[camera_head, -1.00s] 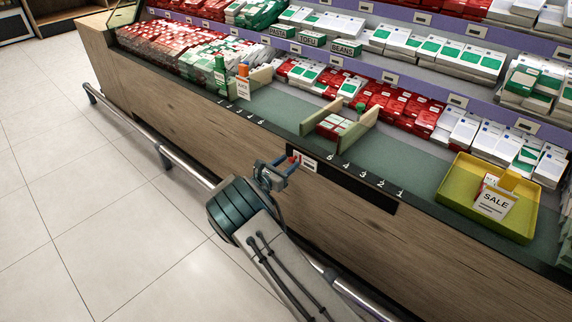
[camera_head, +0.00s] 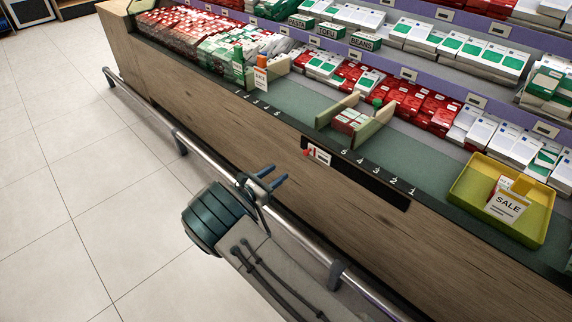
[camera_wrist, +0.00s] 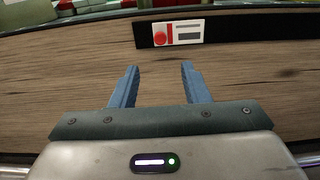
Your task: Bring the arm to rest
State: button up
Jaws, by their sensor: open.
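My gripper (camera_head: 272,180) is in front of the wooden side of the shelf counter, close to the metal rail. Its two blue fingers are apart with nothing between them. In the wrist view my gripper (camera_wrist: 158,72) also shows open and empty, facing the wood panel (camera_wrist: 60,80). A label with a red button (camera_head: 318,154) sits on the black strip at the counter's edge, apart from the fingers. It also shows above the fingers in the wrist view (camera_wrist: 178,34).
The metal rail (camera_head: 215,168) runs along the counter's foot beside my arm. A yellow tray (camera_head: 470,203) with a SALE card stands at right. Red and white boxes (camera_head: 350,121) sit between two dividers. Tiled floor (camera_head: 60,250) at left is clear.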

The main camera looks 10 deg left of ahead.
jog(key=shift+s+a, duration=0.35)
jog(key=shift+s, duration=0.3)
jog(key=s+d+r+m+g+p, duration=0.3)
jog(key=d+r+m+g+p, duration=0.4)
jog(key=d+r, duration=0.55)
jog(key=s+d+r+m+g+p, duration=0.4)
jog(key=d+r+m, duration=0.4)
jog(key=d+r, duration=0.5)
jog(key=s+d+r+m+y+p, duration=0.3)
jog(key=s+r+m+p, duration=0.1)
jog(key=s+r+m, duration=0.1)
jog(key=s+d+r+m+g+y+p, duration=0.1)
jog(key=s+d+r+m+y+p, duration=0.2)
jog(key=s+r, duration=0.5)
jog(key=s+d+r+m+y+p, duration=0.3)
jog(key=s+r+m+p, duration=0.3)
jog(key=s, duration=0.3)
jog(key=shift+r+m+y, duration=0.3)
jog(key=shift+r+m, duration=0.1)
jog(key=shift+r, duration=0.1)
